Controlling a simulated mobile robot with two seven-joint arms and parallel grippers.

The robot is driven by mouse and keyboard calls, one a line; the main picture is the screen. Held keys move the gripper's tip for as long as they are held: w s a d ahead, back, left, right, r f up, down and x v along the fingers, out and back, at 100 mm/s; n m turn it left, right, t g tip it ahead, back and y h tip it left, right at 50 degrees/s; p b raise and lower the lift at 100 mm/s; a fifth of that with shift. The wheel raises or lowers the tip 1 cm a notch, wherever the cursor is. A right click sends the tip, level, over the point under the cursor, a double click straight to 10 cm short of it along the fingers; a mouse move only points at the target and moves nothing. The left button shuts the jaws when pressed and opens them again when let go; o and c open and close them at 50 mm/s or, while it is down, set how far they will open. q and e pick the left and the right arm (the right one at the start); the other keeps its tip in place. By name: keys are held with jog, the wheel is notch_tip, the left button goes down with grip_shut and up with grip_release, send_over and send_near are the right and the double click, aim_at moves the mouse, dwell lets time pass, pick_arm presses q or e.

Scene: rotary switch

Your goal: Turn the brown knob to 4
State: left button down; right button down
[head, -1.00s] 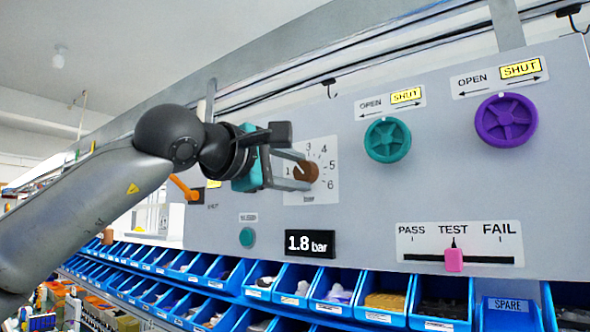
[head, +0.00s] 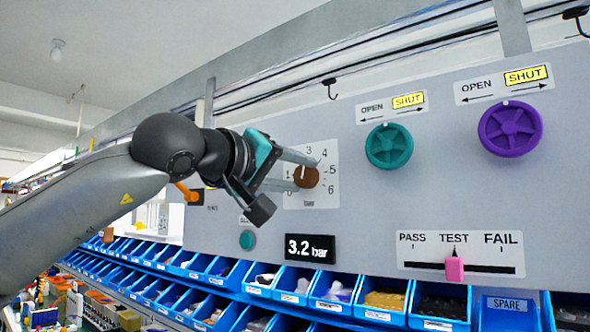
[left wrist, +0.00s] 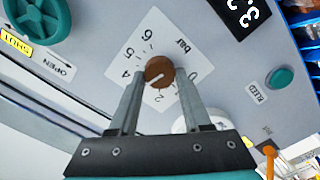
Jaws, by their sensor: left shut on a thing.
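The brown knob (head: 306,177) sits on a white dial plate (head: 327,196) numbered up to 6 on the grey panel. Its white mark points up near the 3 in the head view. My left gripper (head: 307,172) is shut on the knob, one finger on each side. In the left wrist view the gripper (left wrist: 160,74) holds the knob (left wrist: 158,67) between its fingertips, and a finger hides part of the scale near 3. The black display (head: 310,248) below the dial reads 3.2 bar. My right gripper is out of view.
A teal handwheel (head: 388,146) and a purple handwheel (head: 510,128) are to the right, both under OPEN/SHUT labels. A pink slider (head: 454,268) stands at TEST. A teal button (head: 247,240) and an orange lever (head: 187,192) are to the left. Blue bins (head: 330,307) line the bottom.

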pick_arm(q)
jog(key=m+p, duration=0.1)
jog(key=m, duration=0.4)
jog(key=shift+f, duration=0.1)
dwell(0.4)
jog(key=shift+d, duration=0.1)
jog(key=shift+c, duration=1.8)
grip_release()
jog(key=shift+s, duration=0.1)
jog(key=shift+s+a, duration=0.25)
jog(key=shift+a, duration=0.05)
jog(key=b+v, duration=0.4)
jog(key=v, duration=1)
jog(key=shift+s+b, duration=0.2)
jog(key=shift+b, duration=0.15)
